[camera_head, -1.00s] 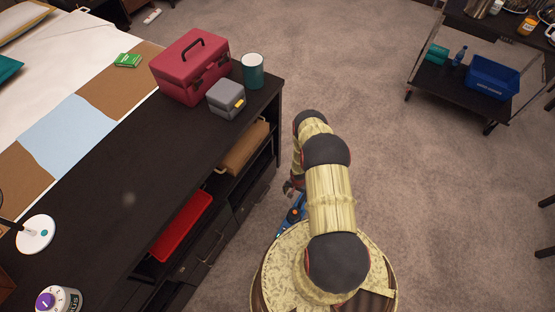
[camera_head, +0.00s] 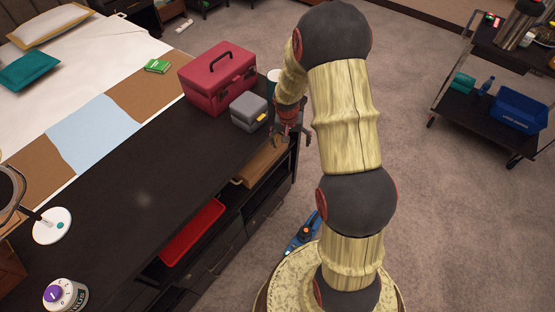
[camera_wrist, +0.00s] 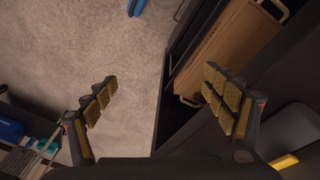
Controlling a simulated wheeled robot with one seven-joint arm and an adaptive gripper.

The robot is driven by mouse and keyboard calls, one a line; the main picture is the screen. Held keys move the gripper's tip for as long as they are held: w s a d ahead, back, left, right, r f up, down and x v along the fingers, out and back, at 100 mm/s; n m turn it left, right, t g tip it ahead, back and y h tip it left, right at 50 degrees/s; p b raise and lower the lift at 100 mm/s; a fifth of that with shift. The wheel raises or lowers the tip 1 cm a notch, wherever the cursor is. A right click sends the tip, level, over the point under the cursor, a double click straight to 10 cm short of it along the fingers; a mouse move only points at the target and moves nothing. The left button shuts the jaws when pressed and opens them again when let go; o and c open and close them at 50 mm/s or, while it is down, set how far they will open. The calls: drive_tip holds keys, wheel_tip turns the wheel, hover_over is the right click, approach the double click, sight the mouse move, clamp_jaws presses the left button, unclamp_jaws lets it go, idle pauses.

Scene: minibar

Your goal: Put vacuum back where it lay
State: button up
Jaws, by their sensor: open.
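A blue handheld device with an orange-red spot, which looks like the vacuum (camera_head: 303,235), lies on the carpet beside the dark cabinet's front, close to my base. Part of it may be hidden by my base. A blue piece, probably the same vacuum (camera_wrist: 137,6), shows at the top edge of the wrist view. My gripper (camera_head: 291,143) is raised near the cabinet's far right corner, by the grey box, well apart from the vacuum. In the wrist view my gripper (camera_wrist: 162,92) is open, with nothing between its fingers.
The dark cabinet (camera_head: 140,190) carries a red toolbox (camera_head: 218,80), a grey box (camera_head: 248,111) and a partly hidden mug (camera_head: 273,78). Its open shelf holds a wooden tray (camera_head: 265,162) and a red tray (camera_head: 193,230). A cart (camera_head: 470,120) stands right, with clear carpet between.

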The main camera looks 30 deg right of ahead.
drive_tip(key=s+a+r+n+t, duration=0.1)
drive_tip(key=s+a+r, duration=0.15)
drive_tip(key=r, duration=0.55)
drive_tip(key=s+a+r+n, duration=0.1)
drive_tip(key=s+a+r, duration=0.1)
drive_tip(key=a+r, duration=0.35)
drive_tip(key=s+a+r+n+t, duration=0.1)
drive_tip(key=s+a+r, duration=0.15)
drive_tip(key=r, duration=0.75)
drive_tip(key=s+a+r+n+t, duration=0.1)
drive_tip(key=s+a+r, duration=0.2)
drive_tip(key=s, duration=0.3)
drive_tip(key=s+a+r+n+t+y, duration=0.1)
drive_tip(key=s+a+r+n, duration=0.1)
drive_tip(key=s+a+r, duration=0.2)
drive_tip(key=s+a+r+n, duration=0.1)
drive_tip(key=s+a+r, duration=0.2)
drive_tip(key=s, duration=0.5)
drive_tip(key=shift+a+r+t+y, duration=0.15)
drive_tip(key=shift+r+t+y, duration=0.25)
drive_tip(key=shift+s, duration=0.1)
